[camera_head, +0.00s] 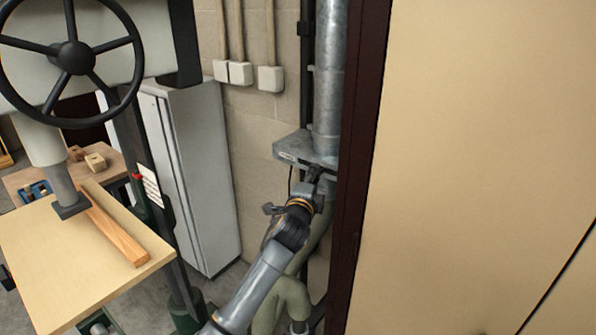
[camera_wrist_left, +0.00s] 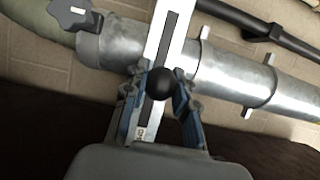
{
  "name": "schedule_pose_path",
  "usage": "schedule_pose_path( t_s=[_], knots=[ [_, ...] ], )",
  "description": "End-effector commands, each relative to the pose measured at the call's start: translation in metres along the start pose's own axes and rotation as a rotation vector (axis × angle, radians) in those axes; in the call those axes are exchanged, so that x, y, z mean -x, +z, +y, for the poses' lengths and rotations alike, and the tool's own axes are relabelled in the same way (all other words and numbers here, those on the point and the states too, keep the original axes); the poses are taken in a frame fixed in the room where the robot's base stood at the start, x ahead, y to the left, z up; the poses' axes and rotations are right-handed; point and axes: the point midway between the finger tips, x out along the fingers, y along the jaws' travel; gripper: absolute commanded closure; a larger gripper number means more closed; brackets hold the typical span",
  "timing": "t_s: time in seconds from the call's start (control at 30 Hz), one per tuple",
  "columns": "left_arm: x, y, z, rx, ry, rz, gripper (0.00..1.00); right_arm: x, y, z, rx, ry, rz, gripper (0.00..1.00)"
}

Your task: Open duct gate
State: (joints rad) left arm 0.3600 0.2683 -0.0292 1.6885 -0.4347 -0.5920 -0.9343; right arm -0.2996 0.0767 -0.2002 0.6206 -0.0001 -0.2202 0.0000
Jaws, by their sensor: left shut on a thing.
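The duct gate (camera_head: 293,151) is a grey metal plate fitting on the vertical metal duct (camera_head: 330,75), beside the brick wall. The duct also shows in the left wrist view (camera_wrist_left: 228,72), with the gate's pale slotted plate (camera_wrist_left: 173,28) crossing it. A round black knob (camera_wrist_left: 160,83) sits at the near end of the plate. My left gripper (camera_head: 314,174) is at the front of the gate. In the left wrist view its fingers (camera_wrist_left: 160,90) are on both sides of the knob, shut on it. My right gripper is not in view.
A dark-edged beige panel (camera_head: 480,130) stands close on the right. A grey cabinet (camera_head: 195,170) stands to the left. A machine with a black handwheel (camera_head: 75,57) and a wooden table (camera_head: 60,255) fills the far left. A greenish hose (camera_head: 290,295) hangs below the gate.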

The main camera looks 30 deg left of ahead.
Motion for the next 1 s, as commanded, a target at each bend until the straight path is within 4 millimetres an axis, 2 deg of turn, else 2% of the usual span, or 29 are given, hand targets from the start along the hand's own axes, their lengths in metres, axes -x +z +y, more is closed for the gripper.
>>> schedule_pose_path(
  t_s=[0.03,0.13,0.43,0.47,0.53,0.57,0.87,1.0],
  knots=[
    [0.004,-0.009,0.002,0.003,0.004,0.002,1.0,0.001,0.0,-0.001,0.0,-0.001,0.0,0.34],
    [0.007,-0.016,0.001,0.001,0.003,0.001,1.0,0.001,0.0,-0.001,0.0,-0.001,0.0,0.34],
    [0.007,-0.016,0.001,0.0,0.002,0.001,1.0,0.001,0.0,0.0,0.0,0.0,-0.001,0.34],
    [0.007,-0.016,0.001,0.0,0.002,0.001,0.67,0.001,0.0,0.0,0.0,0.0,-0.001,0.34],
    [0.007,-0.016,0.001,0.0,0.002,0.001,0.53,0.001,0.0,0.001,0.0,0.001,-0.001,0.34],
    [0.007,-0.016,0.001,0.0,0.001,0.0,0.49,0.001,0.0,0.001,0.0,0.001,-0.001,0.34],
    [0.007,-0.016,0.0,0.0,0.0,0.0,0.49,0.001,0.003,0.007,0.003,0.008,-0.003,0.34],
    [0.018,-0.016,0.001,-0.001,0.001,0.0,0.49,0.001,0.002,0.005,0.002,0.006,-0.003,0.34]
  ],
)
